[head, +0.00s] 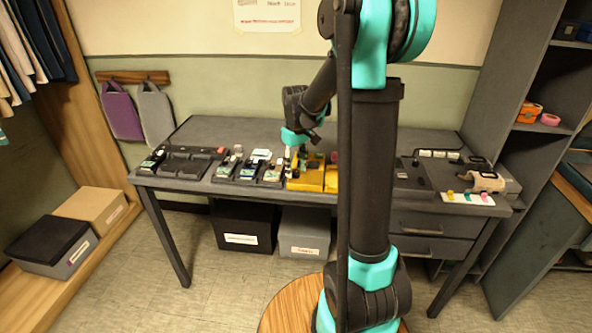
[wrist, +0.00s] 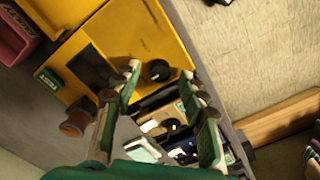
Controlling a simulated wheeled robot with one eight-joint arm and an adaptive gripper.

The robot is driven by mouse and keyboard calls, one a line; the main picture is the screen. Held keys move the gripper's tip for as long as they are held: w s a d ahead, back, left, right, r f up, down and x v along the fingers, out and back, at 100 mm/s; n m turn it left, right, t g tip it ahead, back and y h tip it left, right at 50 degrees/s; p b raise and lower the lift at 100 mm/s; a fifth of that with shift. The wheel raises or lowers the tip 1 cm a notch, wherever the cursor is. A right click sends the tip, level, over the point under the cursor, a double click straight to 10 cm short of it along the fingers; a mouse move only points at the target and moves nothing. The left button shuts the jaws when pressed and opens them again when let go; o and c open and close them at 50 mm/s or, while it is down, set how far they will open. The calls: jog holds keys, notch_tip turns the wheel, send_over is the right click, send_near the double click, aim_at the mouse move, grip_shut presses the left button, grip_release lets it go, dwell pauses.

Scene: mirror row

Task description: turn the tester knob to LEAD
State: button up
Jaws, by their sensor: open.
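The yellow tester (head: 308,180) sits on the workbench, partly behind my arm in the head view. In the wrist view the yellow tester (wrist: 125,30) fills the upper left, with a dark panel on its face. Its black round knob (wrist: 157,71) is near the panel's edge. My gripper (wrist: 161,75) is open, and the knob appears between its two fingertips; I cannot tell whether they touch it. In the head view my gripper (head: 296,158) is pointed down over the tester. The knob's pointer and any LEAD label are not readable.
Black trays with small devices (head: 250,168) stand left of the tester. A white card with coloured pieces (head: 467,197) lies at the bench's right end. A copper-coloured round part (wrist: 75,123) is beside my left finger. Bins (head: 245,228) stand under the bench.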

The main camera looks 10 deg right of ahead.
jog(key=shift+f, duration=0.5)
grip_shut()
